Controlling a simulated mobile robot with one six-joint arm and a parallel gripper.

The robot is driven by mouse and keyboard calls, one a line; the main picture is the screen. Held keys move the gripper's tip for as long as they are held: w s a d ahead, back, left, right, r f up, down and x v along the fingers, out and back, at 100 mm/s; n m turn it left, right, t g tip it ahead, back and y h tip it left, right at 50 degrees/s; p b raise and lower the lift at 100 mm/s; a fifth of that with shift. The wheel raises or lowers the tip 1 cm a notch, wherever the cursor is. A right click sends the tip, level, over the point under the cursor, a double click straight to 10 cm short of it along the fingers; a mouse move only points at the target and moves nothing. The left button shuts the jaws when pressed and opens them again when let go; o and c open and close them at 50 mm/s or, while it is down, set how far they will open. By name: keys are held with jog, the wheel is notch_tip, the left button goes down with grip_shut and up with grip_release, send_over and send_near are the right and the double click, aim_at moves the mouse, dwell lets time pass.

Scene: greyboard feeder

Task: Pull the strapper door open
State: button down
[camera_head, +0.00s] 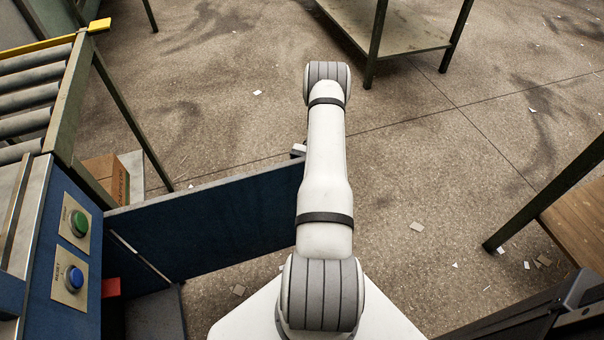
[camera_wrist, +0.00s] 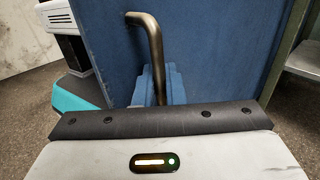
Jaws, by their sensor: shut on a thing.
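The strapper door (camera_head: 205,220) is a dark blue panel standing swung out from the blue strapper cabinet (camera_head: 75,160) at the left of the head view. Its blue face fills the middle of the wrist view (camera_wrist: 220,50). A bent bronze bar handle (camera_wrist: 152,35) stands on that face. My gripper (camera_wrist: 158,88) has blue fingers on either side of the handle's upright part and is shut on it. In the head view my arm hides the gripper and the handle.
Green (camera_head: 79,223) and blue (camera_head: 74,279) buttons sit on the cabinet. A roller conveyor (camera_head: 30,95) is at the upper left, with a cardboard box (camera_head: 105,178) below it. Tables stand at the top (camera_head: 400,30) and right (camera_head: 575,225). Open floor with paper scraps lies between.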

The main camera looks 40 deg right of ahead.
jog(key=shift+a, duration=0.2)
jog(key=c, duration=1.5)
grip_release()
jog(key=shift+d, duration=0.1)
jog(key=shift+s+d, duration=0.1)
jog(key=shift+r, duration=0.1)
